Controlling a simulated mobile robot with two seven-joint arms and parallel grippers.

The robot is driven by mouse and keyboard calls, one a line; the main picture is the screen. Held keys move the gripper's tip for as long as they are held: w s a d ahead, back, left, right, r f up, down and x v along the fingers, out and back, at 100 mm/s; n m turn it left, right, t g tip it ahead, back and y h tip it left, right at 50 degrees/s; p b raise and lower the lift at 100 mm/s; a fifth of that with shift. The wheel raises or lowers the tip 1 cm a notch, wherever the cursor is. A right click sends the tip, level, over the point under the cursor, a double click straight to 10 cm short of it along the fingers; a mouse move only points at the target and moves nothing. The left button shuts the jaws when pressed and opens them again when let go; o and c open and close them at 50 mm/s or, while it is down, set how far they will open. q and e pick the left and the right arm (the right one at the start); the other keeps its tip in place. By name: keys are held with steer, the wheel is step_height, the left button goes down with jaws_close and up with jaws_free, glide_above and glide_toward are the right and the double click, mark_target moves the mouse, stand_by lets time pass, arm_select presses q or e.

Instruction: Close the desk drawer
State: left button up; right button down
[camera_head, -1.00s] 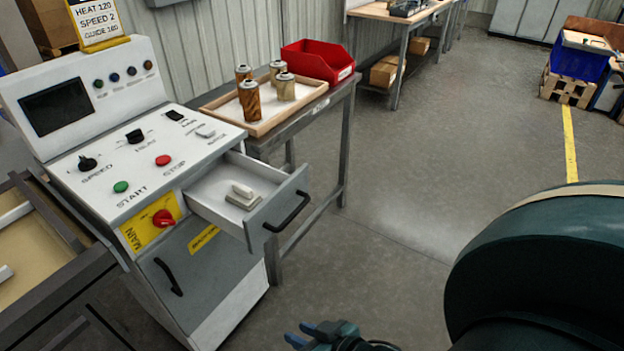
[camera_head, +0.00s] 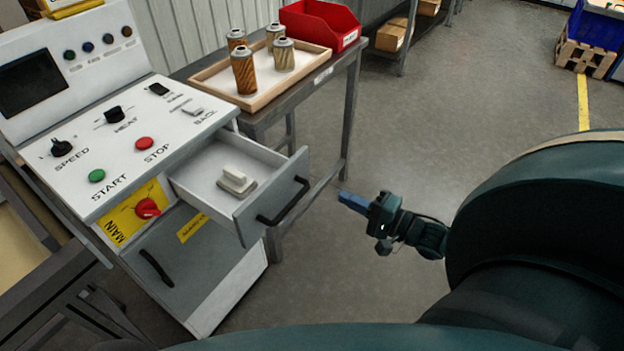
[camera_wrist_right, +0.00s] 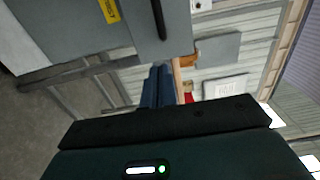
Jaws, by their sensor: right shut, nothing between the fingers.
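The desk drawer (camera_head: 262,215) stands open, pulled out from the grey and white control desk (camera_head: 190,265). A black bar handle (camera_head: 284,203) is on its grey front. A white block-like item (camera_head: 236,181) lies inside it. My right gripper (camera_head: 343,197) is shut and empty, to the right of the drawer front and apart from it, with its blue fingers pointing left toward it. In the right wrist view the shut fingers (camera_wrist_right: 157,86) show below the grey drawer front (camera_wrist_right: 163,30) and its dark handle. My left gripper is not in view.
A table leg (camera_head: 350,115) stands behind the drawer front. The floor (camera_head: 420,110) to the right is clear.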

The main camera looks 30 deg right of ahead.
mark_target(301, 176)
steer(key=x, duration=1)
steer(key=shift+w, duration=0.15)
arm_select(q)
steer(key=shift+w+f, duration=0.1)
arm_select(e)
steer(key=shift+a, duration=0.1)
